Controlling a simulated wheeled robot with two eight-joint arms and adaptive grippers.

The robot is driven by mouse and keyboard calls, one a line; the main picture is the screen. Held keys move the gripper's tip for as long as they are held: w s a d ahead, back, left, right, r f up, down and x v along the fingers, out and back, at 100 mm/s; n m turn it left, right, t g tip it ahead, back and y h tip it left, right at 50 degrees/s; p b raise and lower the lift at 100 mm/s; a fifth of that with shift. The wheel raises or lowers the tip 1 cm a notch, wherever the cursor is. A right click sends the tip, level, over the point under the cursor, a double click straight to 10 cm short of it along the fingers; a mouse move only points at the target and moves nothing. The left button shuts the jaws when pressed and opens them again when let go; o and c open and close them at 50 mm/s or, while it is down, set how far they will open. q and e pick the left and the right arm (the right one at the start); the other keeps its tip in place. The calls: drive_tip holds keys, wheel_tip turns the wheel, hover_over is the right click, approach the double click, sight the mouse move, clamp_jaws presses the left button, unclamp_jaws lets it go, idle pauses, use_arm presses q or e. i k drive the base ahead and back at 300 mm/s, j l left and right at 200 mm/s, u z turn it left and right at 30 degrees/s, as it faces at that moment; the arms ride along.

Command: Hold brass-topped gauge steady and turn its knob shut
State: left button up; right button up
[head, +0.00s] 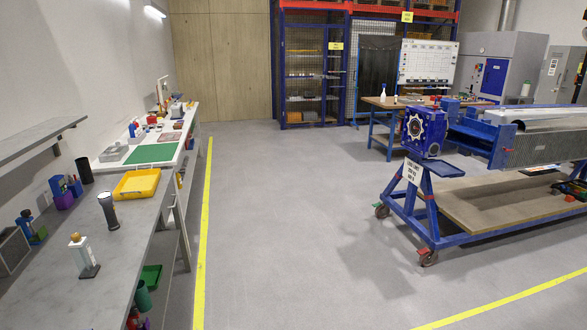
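The likely brass-topped gauge (80,258) stands upright on the grey bench at the lower left. It has a white body, a small brass-coloured top and a dark flat base. Its knob is too small to make out for certain. Neither of my grippers shows in the head view, and nothing is seen touching the gauge.
A dark cylinder with a pale top (109,211) stands behind the gauge, near a yellow tray (137,184). A black cup (84,170) and a grey box (14,251) are also on the grey bench (120,270). A blue wheeled stand (425,190) is at right; the middle floor is clear.

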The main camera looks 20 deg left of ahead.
sight(75, 237)
drive_tip(key=i+j+u, duration=0.15)
drive_tip(key=i+u, duration=0.25)
drive_tip(key=i+l+u, duration=0.1)
drive_tip(key=i+u, duration=0.35)
drive_tip(key=i, duration=0.15)
drive_tip(key=i+l+u, duration=0.2)
drive_tip(key=i+u, duration=0.2)
drive_tip(key=i, duration=0.15)
